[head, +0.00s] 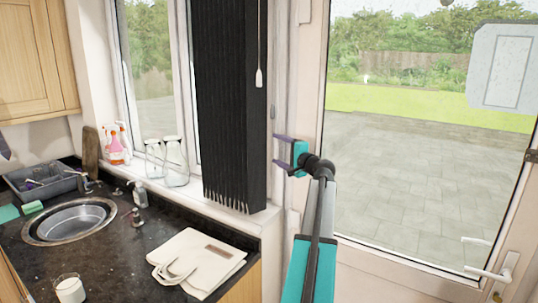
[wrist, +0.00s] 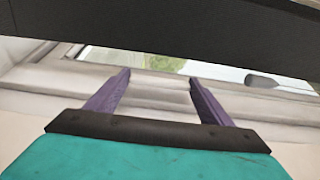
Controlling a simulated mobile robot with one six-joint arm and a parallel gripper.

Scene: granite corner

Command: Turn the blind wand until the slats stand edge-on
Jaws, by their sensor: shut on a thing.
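The blind is a black stack of vertical slats (head: 228,110) hanging at the right of the window. Its wand (head: 259,75) hangs in front of the stack's upper right, with a pale grip at its lower end. A grey grip with a thin line, seemingly the wand, shows at the upper right of the wrist view (wrist: 262,80), outside my fingers. My gripper (head: 277,152) is right of the stack and below the wand's end. Its two purple fingers stand apart in the wrist view (wrist: 160,80). I see nothing between them, and cannot tell whether they grip anything.
A glazed door (head: 410,180) with a handle (head: 490,273) is at the right. Glass jars (head: 175,162) stand on the sill. The counter holds a sink (head: 70,218), a folded cloth bag (head: 205,258) and a small glass (head: 70,289).

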